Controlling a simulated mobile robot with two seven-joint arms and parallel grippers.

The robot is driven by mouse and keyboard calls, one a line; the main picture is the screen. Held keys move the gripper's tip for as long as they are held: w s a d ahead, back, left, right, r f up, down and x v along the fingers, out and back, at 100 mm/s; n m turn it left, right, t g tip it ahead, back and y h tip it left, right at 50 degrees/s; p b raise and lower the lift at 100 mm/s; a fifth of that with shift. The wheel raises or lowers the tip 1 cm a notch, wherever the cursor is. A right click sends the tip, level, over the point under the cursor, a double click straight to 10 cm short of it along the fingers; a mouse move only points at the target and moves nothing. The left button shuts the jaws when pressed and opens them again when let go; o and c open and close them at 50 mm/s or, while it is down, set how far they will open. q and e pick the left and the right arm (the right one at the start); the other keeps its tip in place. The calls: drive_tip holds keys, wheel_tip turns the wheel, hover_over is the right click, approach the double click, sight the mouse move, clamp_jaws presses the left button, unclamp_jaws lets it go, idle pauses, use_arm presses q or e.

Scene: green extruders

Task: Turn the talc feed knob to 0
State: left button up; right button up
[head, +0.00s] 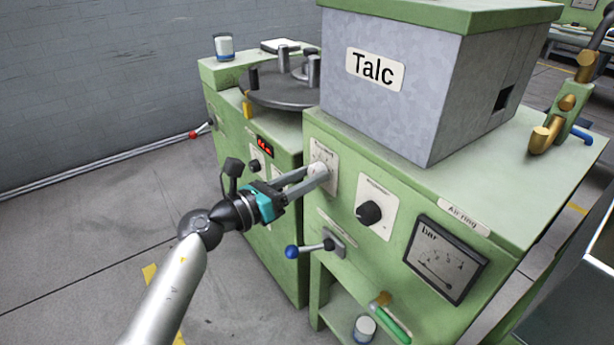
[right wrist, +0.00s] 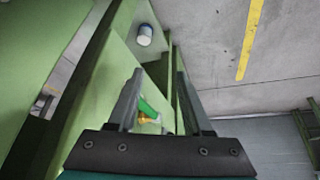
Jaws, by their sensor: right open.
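The grey hopper box marked "Talc" (head: 375,69) stands on the green machine. Below it, a white dial plate (head: 331,157) is partly covered by my left gripper (head: 318,172). The gripper's two fingers reach the plate with a gap between them, around or right at a pale knob. The knob's pointer and most of the scale are hidden, so its setting cannot be read. I cannot tell whether the fingers press on it. My right gripper (right wrist: 155,105) is open and empty in the right wrist view, its fingers wide apart. It is outside the head view.
A black knob (head: 369,213) on another plate and a bar gauge (head: 444,259) are to the right. A blue-ended lever (head: 292,252) projects below my left gripper. A green-handled tool (head: 394,322) and a jar (head: 364,328) are on the lower shelf. Floor at left is clear.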

use_arm(q)
clamp_jaws()
